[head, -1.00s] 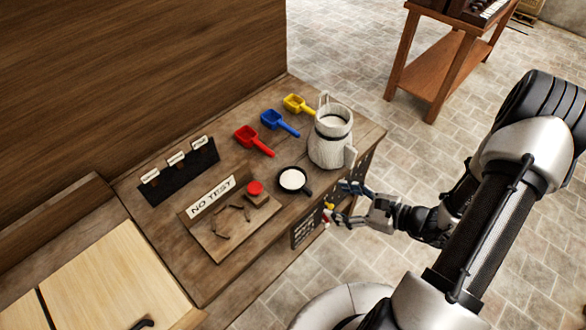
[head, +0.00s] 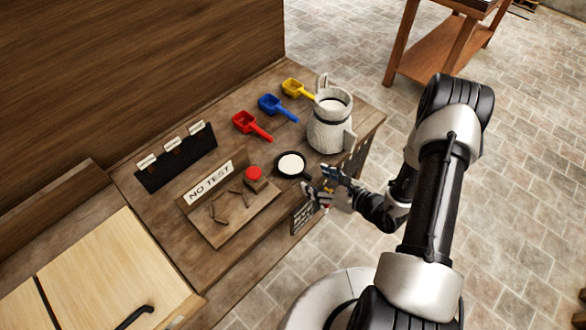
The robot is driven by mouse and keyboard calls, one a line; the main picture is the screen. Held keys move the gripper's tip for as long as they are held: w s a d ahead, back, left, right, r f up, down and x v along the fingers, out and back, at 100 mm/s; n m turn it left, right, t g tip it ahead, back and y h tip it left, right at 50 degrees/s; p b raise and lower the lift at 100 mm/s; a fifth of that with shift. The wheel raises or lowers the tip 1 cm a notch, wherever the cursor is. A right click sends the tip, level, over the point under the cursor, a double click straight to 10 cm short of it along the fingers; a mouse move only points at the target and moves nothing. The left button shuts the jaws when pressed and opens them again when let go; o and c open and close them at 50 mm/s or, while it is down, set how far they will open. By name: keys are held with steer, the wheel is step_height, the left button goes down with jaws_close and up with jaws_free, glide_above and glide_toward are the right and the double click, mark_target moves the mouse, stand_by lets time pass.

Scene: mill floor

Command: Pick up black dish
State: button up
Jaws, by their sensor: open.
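The black dish (head: 278,171) is a small round pan with a short handle and white contents. It sits on the wooden bench top near its front edge, in the middle of the head view. My gripper (head: 314,187) is open and empty, just right of and in front of the dish, by its handle. The fingers overlap the handle end in the picture, so I cannot tell whether they touch it.
A white jug (head: 331,126) stands behind and right of the dish. Red (head: 248,125), blue (head: 276,107) and yellow (head: 296,88) scoops lie behind it. A "NO TEST" board (head: 222,222) with a red button (head: 254,173) is at left, close by.

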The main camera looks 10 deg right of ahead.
mark_target(305, 173)
steer(key=shift+r+b+x, duration=0.15)
steer(key=shift+b+x, duration=0.2)
steer(key=shift+x, duration=1)
steer(key=shift+r+b+x, duration=0.1)
steer(key=shift+b+x, duration=0.25)
steer(key=shift+x, duration=1)
steer(key=shift+w, duration=0.1)
steer(key=shift+c, duration=0.2)
jaws_close()
